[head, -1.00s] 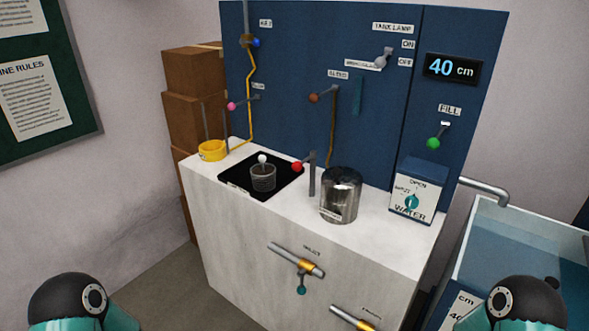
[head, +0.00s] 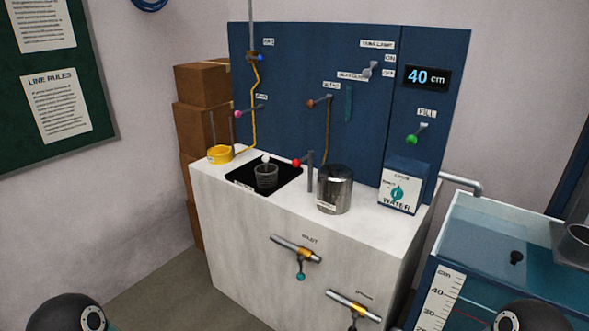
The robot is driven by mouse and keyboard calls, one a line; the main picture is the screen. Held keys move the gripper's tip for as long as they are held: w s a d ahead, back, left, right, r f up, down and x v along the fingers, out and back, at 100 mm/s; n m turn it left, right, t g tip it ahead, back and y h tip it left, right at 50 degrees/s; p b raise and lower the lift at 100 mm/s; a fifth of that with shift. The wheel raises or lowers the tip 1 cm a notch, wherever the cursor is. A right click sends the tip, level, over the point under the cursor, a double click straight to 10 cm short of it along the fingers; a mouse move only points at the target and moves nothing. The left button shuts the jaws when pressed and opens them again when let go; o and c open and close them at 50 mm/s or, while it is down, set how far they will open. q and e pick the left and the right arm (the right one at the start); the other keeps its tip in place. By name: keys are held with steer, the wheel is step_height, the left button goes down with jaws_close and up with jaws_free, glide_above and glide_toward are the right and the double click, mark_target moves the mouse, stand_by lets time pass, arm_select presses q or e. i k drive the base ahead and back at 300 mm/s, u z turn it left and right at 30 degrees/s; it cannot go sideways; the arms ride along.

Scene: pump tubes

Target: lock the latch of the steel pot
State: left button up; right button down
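The steel pot (head: 334,190) is a shiny cylinder standing upright on the white counter in the head view. A small label is on its lower front. Just left of it stands a thin grey post (head: 310,172) with a lever ending in a red ball (head: 297,162) that points left. This may be the pot's latch; I cannot tell for sure. Neither of my grippers is in view; only dark rounded parts of my arms show at the bottom left and bottom right, well short of the counter.
The white counter (head: 240,235) also bears a black square pad (head: 237,178) with a small cup (head: 266,176), a yellow ring (head: 219,154) and a water box (head: 401,187). A blue panel with levers stands behind. A water tank (head: 480,240) is at right. Floor is clear at front left.

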mark_target(296, 163)
steer(key=k, duration=0.85)
steer(key=u, duration=0.15)
steer(key=i, duration=0.6)
steer(key=u, duration=0.75)
steer(key=i, duration=1.8)
steer(key=z, duration=0.4)
